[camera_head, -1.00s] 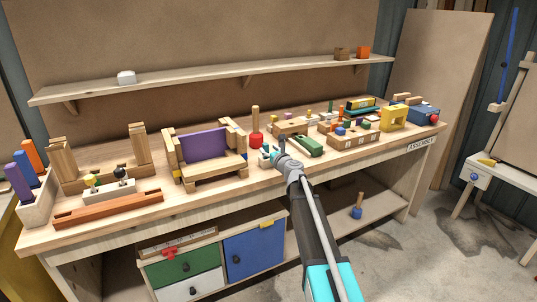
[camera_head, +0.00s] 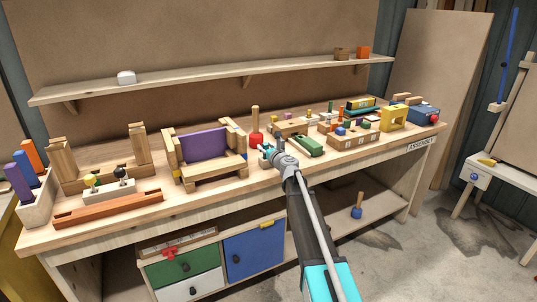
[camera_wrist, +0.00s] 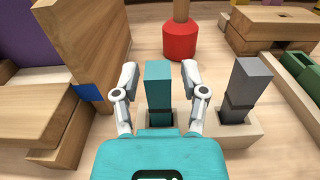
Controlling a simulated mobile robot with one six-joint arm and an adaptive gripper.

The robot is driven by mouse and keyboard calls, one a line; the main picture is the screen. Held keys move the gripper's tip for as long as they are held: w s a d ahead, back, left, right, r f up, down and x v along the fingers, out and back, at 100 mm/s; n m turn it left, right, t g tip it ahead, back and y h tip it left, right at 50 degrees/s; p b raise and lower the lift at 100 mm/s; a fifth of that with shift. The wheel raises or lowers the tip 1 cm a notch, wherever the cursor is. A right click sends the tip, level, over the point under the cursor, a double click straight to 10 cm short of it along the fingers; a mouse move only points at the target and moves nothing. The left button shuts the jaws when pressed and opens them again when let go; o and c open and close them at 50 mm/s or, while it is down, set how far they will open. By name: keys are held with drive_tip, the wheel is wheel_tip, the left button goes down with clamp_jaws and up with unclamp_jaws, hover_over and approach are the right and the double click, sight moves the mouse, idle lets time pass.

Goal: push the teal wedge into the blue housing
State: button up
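The teal wedge (camera_wrist: 159,88) stands upright in a small pale wooden block in the wrist view. My gripper (camera_wrist: 161,82) is open around it, with one finger on each side and a visible gap on both sides. In the head view my gripper (camera_head: 265,151) is low over the bench, and the wedge is hard to separate from it. A blue patch (camera_wrist: 88,92) shows on the end of the wooden frame with the purple panel, left of my gripper; it also shows in the head view (camera_head: 244,156). I cannot tell whether this patch is the blue housing.
A grey wedge (camera_wrist: 247,83) stands in a similar block close on the right. A red knob with a wooden post (camera_wrist: 180,38) is just beyond. The wooden frame's upright (camera_wrist: 88,45) is close on the left. A green piece (camera_head: 311,145) lies to the right.

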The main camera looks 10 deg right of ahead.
clamp_jaws()
drive_tip(key=shift+r, duration=0.1)
wheel_tip(320, 180, up, 10)
drive_tip(key=p, duration=1)
idle(0.6)
idle(0.4)
